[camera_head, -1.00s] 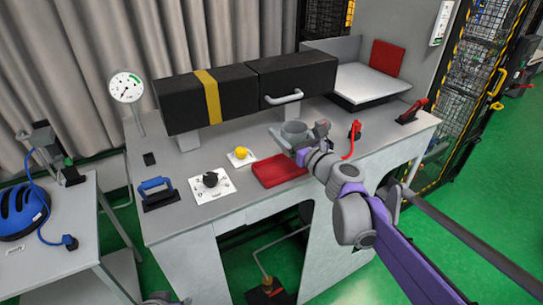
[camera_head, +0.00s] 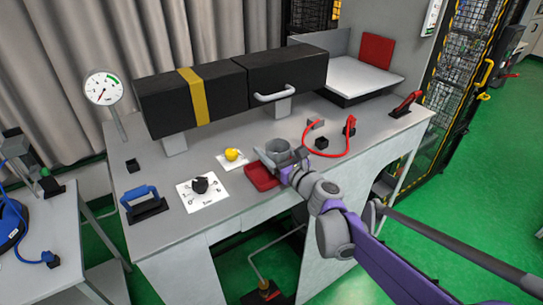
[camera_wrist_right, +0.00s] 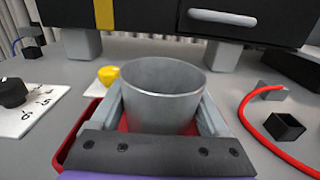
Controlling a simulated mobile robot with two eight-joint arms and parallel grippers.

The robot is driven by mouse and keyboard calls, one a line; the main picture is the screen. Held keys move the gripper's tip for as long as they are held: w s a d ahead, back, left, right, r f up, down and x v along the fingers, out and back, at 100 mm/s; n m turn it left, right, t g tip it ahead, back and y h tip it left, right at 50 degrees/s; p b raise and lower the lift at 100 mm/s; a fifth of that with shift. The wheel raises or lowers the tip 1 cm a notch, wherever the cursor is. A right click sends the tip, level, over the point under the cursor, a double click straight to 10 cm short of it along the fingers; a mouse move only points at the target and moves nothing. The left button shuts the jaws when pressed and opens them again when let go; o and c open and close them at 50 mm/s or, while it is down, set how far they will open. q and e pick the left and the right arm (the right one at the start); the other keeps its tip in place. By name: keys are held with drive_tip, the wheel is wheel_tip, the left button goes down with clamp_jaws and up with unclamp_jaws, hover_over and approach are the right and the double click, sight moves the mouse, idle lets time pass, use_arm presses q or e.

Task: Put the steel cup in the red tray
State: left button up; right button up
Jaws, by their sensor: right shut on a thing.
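The steel cup (camera_head: 279,150) is a grey, open-topped cup over the right part of the red tray (camera_head: 257,178) on the workbench. My right gripper (camera_head: 281,160) is shut on it; in the right wrist view the cup (camera_wrist_right: 163,100) stands upright between the two fingers. Red tray surface (camera_wrist_right: 92,112) shows below and beside the cup there. The cup's base is hidden, so I cannot tell whether it touches the tray floor. My left gripper is not in view.
A yellow knob (camera_head: 232,155) and a black dial on a white plate (camera_head: 203,190) lie left of the tray. A red cable (camera_head: 328,154) and small black box (camera_head: 321,143) are to the right. A black cabinet (camera_head: 287,78) with a handle overhangs behind.

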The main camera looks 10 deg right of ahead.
drive_tip(key=shift+s+f, duration=0.15)
drive_tip(key=shift+f, duration=0.55)
drive_tip(key=shift+s+r, duration=0.1)
drive_tip(key=shift+r, duration=0.2)
drive_tip(key=shift+w+f, duration=0.25)
drive_tip(key=shift+f, duration=0.05)
drive_tip(key=o, duration=1.2)
drive_tip(key=shift+o, duration=1)
drive_tip(key=shift+s, duration=0.15)
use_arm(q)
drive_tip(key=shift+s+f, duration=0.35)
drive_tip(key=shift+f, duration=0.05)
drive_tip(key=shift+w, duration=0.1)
use_arm(e)
drive_tip(key=shift+r, duration=0.15)
